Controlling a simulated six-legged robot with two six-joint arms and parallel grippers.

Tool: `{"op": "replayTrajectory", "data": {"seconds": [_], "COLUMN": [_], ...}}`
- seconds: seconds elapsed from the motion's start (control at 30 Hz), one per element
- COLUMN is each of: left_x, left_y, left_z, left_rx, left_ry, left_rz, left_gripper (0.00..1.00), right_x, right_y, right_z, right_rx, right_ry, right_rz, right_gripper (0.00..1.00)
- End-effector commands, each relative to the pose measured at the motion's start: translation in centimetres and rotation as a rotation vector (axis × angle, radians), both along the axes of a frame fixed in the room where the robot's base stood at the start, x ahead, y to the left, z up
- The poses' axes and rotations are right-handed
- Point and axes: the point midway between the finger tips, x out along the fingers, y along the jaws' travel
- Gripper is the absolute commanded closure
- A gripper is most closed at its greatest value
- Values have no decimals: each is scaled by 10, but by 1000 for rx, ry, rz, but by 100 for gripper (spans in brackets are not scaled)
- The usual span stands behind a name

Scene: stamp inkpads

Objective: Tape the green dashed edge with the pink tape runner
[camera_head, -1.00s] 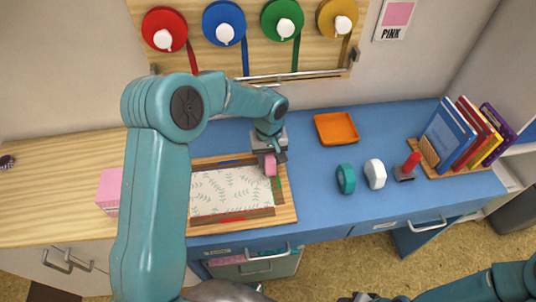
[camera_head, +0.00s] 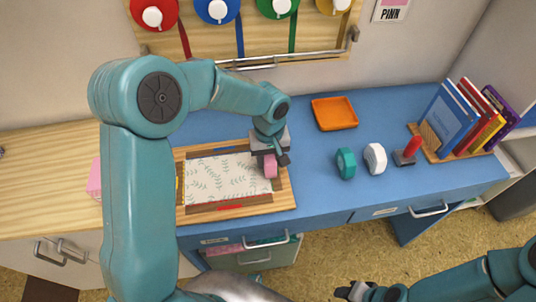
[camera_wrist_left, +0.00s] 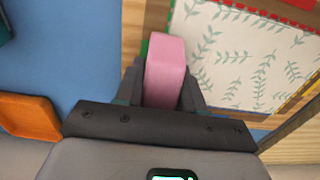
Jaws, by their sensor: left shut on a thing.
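My left gripper (camera_head: 270,160) is shut on the pink tape runner (camera_head: 270,167), which also shows between the fingers in the left wrist view (camera_wrist_left: 165,72). It holds the runner at the right side of a wooden board that carries a white sheet with a leaf print (camera_head: 225,180). I cannot tell whether the runner touches the board. My right gripper (camera_head: 352,291) is at the bottom, away from the desk; its fingers are too unclear to read.
A teal tape runner (camera_head: 346,164), a white one (camera_head: 375,158) and a red-handled stamp (camera_head: 407,152) stand to the right on the blue desk. An orange tray (camera_head: 335,113) lies behind them. Books (camera_head: 465,120) stand at far right. A pink box (camera_head: 94,180) is left of the board.

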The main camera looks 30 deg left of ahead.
Motion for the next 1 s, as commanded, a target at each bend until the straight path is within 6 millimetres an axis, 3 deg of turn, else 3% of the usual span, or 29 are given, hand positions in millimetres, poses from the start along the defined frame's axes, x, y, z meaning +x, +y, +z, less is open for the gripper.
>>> {"op": "replayTrajectory", "data": {"seconds": [0.33, 1.0], "left_x": [-4, -34], "left_y": [-3, -25], "left_z": [-1, -1], "left_rx": [0, 0], "left_ry": [0, 1], "left_rz": [0, 1], "left_gripper": [86, 86], "right_x": [0, 0], "right_y": [0, 0], "right_z": [-4, -22], "right_rx": [0, 0], "right_ry": [0, 0], "right_rz": [0, 0], "right_gripper": [57, 57]}}
